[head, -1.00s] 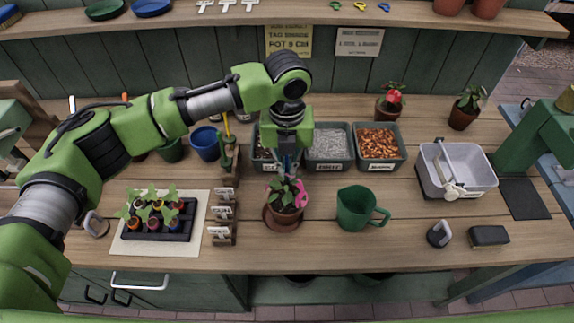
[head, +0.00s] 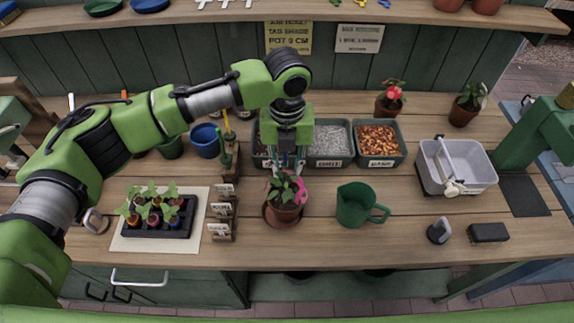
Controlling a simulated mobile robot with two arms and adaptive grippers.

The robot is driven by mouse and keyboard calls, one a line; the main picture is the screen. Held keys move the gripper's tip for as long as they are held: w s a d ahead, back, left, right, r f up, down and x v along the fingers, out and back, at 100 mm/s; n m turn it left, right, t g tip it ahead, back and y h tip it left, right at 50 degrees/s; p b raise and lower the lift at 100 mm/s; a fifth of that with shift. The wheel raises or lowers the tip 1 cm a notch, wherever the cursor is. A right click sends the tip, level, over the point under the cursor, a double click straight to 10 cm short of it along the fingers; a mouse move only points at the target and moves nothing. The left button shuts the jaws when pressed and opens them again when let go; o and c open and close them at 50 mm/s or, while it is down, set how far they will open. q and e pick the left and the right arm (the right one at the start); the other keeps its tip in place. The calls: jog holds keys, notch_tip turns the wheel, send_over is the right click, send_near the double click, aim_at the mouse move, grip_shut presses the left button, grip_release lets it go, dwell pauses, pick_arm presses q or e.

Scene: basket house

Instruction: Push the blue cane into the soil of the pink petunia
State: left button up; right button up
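The pink petunia (head: 301,190) grows in a terracotta pot (head: 283,215) at the front middle of the bench, with green leaves and a pink bloom on its right side. My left gripper (head: 287,160) points straight down just above its leaves. A thin bluish strip shows among the fingers and may be the blue cane, but it is too small to make out clearly. Its lower end and the soil are hidden by leaves and fingers. I cannot tell whether the fingers are closed on it. My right arm shows at the right edge; its gripper is out of view.
A green jug (head: 355,206) stands close to the right of the petunia, and a label rack (head: 222,213) to its left. A seedling tray (head: 165,228) lies farther left. Filled bins (head: 378,160) stand behind. A white caddy (head: 468,178) is at right.

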pick_arm(q)
notch_tip(320, 180, up, 12)
dwell(0.4)
dwell(0.6)
